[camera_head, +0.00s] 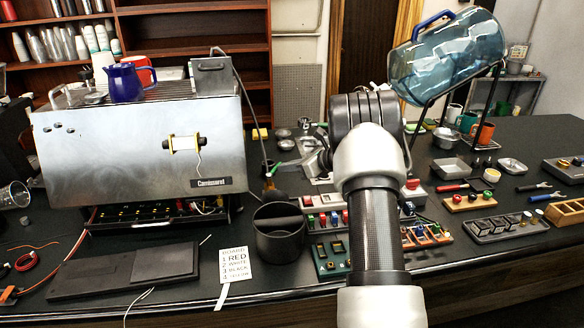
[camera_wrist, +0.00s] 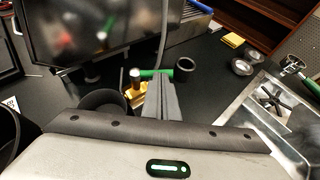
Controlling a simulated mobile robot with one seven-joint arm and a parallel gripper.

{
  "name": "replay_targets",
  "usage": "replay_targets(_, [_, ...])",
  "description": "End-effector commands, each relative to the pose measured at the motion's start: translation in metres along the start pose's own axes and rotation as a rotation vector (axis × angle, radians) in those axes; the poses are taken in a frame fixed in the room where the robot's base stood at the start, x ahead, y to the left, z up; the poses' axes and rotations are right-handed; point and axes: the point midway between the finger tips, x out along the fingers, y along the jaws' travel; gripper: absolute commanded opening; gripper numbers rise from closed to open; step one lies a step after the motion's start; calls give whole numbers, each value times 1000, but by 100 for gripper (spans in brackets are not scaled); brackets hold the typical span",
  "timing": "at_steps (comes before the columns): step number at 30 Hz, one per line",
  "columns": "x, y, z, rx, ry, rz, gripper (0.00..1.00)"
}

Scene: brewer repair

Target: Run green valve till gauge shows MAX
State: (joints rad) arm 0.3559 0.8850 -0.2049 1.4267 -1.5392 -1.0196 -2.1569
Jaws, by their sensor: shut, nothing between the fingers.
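The green valve handle (camera_wrist: 149,73) shows in the wrist view as a green bar crossing just beyond my fingertips, beside a brass fitting (camera_wrist: 134,93). My gripper (camera_wrist: 162,78) is shut and empty. Its tips overlap the bar in this view; I cannot tell whether they touch it. A round dark ring (camera_wrist: 186,68), perhaps the gauge, sits just right of the bar. Its face and reading cannot be made out. In the head view a small green part (camera_head: 274,172) shows right of the steel brewer (camera_head: 130,150). My arm hides most of my gripper there.
A black bin (camera_head: 279,235) stands in front of the valve area, with a written card (camera_head: 237,262) to its left. A metal tray (camera_wrist: 262,115) lies right of my gripper in the wrist view. A large blue bottle (camera_head: 445,57) leans on a stand at right. Parts trays crowd the front.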

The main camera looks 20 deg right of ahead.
Motion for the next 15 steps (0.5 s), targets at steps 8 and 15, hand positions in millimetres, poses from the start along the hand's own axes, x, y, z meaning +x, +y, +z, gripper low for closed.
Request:
replay_targets(8, [1, 0, -1, -1, 0, 0, 0])
replay_targets(15, [15, -8, 0, -4, -2, 0, 0])
